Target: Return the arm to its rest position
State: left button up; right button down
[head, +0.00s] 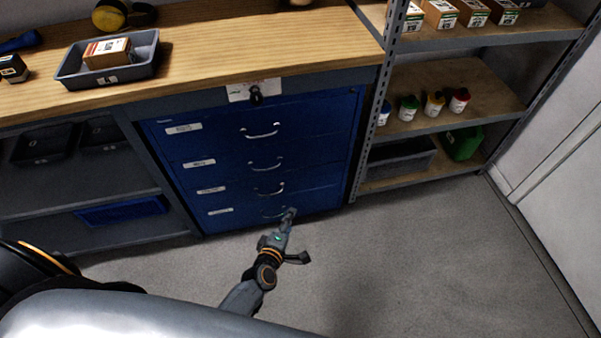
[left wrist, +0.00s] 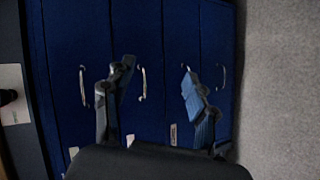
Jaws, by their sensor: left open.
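My left gripper (head: 297,237) is in front of the lower part of the blue drawer cabinet (head: 300,110), above the floor. It is open, with its fingers spread and nothing between them. In the left wrist view my left gripper (left wrist: 159,80) faces the blue drawer fronts (left wrist: 60,40), which appear turned sideways. A finger overlaps the bottom drawer handle (head: 272,212) in the head view; I cannot tell whether they touch. The drawers look shut. My right gripper is not in view.
A wooden worktop (head: 220,58) above the cabinet carries a grey tray (head: 75,80) with a small box (head: 106,52). A shelf rack (head: 440,125) with several colored-lid jars stands to the right. The grey floor (head: 420,260) is clear on the right, up to a white wall (head: 560,180).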

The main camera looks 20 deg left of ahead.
pick_arm(q)
jog(key=s+a+f+m+g, duration=0.1)
jog(key=s+f+m+g, duration=0.3)
jog(key=s+f+m, duration=0.3)
jog(key=s+f+m+g+h+p, duration=0.1)
jog(key=s+f+m+g, duration=0.3)
jog(key=s+f, duration=0.9)
jog(key=s+m, duration=0.3)
jog(key=s, duration=0.3)
jog(key=shift+a+f+g, duration=0.15)
jog(key=shift+a+g, duration=0.25)
jog(key=s+a+f+m+g, duration=0.1)
jog(key=s, duration=0.3)
jog(key=s+a+f+m+g, duration=0.1)
jog(key=s+a+m, duration=0.1)
jog(key=s, duration=0.3)
jog(key=s+a+f+m+g+y, duration=0.1)
jog(key=s+m, duration=0.1)
jog(key=s, duration=0.2)
jog(key=shift+s+a+f+g, duration=0.15)
jog(key=shift+f+g, duration=0.05)
jog(key=shift+g, duration=0.1)
jog(key=shift+c, duration=0.2)
